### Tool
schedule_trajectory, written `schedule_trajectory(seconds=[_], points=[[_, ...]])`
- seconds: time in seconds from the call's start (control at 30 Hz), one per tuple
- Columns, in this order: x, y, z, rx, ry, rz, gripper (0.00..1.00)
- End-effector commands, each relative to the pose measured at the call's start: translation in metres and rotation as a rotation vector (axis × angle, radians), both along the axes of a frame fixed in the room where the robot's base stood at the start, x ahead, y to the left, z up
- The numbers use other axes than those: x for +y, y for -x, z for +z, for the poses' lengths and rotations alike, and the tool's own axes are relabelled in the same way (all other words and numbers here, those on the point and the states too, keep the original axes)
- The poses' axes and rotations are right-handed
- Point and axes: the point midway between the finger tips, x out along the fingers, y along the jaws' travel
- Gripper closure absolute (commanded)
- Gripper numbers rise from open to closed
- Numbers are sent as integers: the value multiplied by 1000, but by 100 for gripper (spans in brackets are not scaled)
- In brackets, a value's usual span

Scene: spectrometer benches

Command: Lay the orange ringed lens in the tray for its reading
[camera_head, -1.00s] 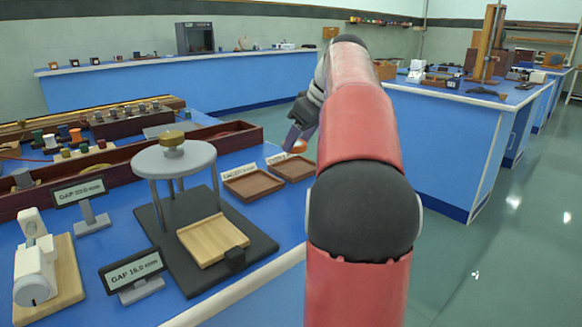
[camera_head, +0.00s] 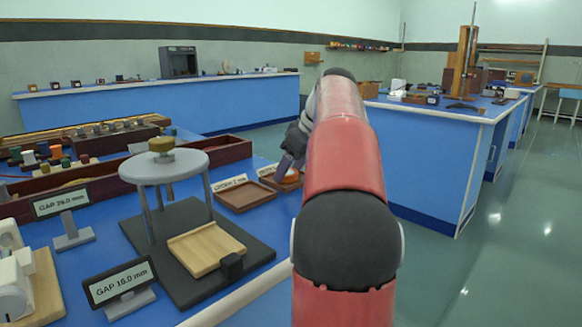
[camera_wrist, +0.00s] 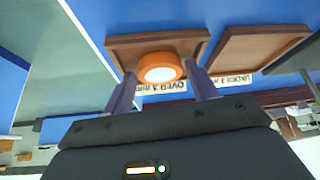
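The orange ringed lens (camera_wrist: 159,68), an orange ring around a pale disc, lies in the brown wooden tray (camera_wrist: 195,42) whose label seems to read OVER 3 mm. It is near the label-side edge of that tray. In the head view the lens (camera_head: 290,177) shows as a bit of orange in the right tray (camera_head: 268,181), partly hidden by my arm. My gripper (camera_wrist: 160,76) is over the tray. Its two fingers stand apart on either side of the lens, with a narrow gap visible at each side.
A second, empty tray (camera_head: 243,197) is beside it, labelled UNDER 3 mm. A round-topped stand (camera_head: 163,168) on a dark base with a wooden plate (camera_head: 206,248) stands left. Two gap displays (camera_head: 121,283) and a long wooden box (camera_head: 225,151) are near. Floor is open right.

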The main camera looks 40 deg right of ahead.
Motion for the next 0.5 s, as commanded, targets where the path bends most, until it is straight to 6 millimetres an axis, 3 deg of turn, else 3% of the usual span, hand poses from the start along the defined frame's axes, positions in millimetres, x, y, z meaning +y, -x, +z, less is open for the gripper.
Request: schedule_trajectory(seconds=[0.27, 0.5], points=[[-1, 2, 9, -1, 1, -1, 42], [-7, 24, 51, -2, 1, -2, 42]])
